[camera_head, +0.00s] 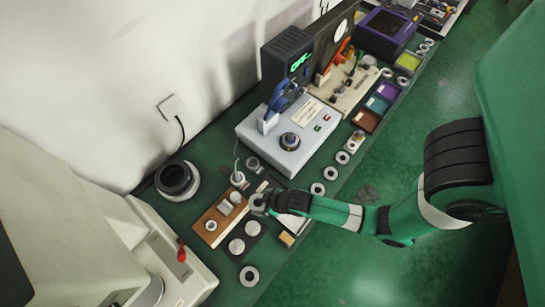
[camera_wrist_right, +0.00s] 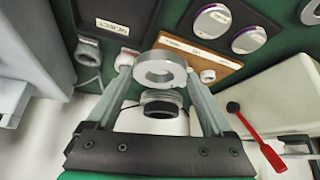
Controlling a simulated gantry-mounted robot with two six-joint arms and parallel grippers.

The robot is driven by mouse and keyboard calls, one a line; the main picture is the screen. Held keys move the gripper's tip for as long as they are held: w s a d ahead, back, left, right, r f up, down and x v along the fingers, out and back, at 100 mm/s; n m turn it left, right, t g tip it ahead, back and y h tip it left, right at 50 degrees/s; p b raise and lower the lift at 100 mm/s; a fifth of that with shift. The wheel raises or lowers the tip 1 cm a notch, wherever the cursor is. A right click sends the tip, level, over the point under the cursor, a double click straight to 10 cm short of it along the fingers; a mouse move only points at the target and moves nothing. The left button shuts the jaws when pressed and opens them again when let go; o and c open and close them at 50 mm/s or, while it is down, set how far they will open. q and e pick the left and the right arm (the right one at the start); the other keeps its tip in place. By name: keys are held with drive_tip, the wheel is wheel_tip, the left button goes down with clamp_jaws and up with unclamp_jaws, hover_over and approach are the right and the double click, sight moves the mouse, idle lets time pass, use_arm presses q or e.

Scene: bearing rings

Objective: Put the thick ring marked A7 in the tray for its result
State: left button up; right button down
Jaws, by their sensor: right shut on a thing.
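My right gripper (camera_head: 262,204) is shut on a thick grey metal ring, above the near part of the bench. In the right wrist view the ring (camera_wrist_right: 139,72) sits between the two fingertips (camera_wrist_right: 160,75), its hole facing the camera. No A7 mark can be read on it. Small coloured trays stand in a row along the bench's right edge: a purple tray (camera_head: 388,91), a teal tray (camera_head: 377,104), a red-brown tray (camera_head: 366,121) and a yellow-green tray (camera_head: 408,62). My left gripper is not in view.
A grey instrument (camera_head: 285,140) with a dark display unit (camera_head: 288,62) stands mid-bench. Several loose rings lie along the right edge, one ring (camera_head: 249,276) at the near end. A wooden board (camera_head: 212,226) and round discs (camera_head: 237,246) lie near my right gripper. A red-handled lever (camera_wrist_right: 265,145) stands nearby.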

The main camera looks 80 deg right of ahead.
drive_tip(key=d+f, duration=0.2)
drive_tip(key=s+d+f+b, duration=0.1)
drive_tip(key=d+f, duration=0.1)
drive_tip(key=d, duration=0.1)
drive_tip(key=s+d+f+b, duration=0.1)
drive_tip(key=d+f, duration=0.1)
drive_tip(key=shift+s+d+f, duration=0.15)
drive_tip(key=shift+s+f, duration=0.05)
drive_tip(key=shift+f, duration=0.05)
drive_tip(key=shift+s+d+f+b, duration=0.15)
drive_tip(key=shift+f+b, duration=0.7)
drive_tip(key=shift+f, duration=0.95)
drive_tip(key=shift+f, duration=0.2)
unclamp_jaws()
drive_tip(key=shift+r, duration=0.1)
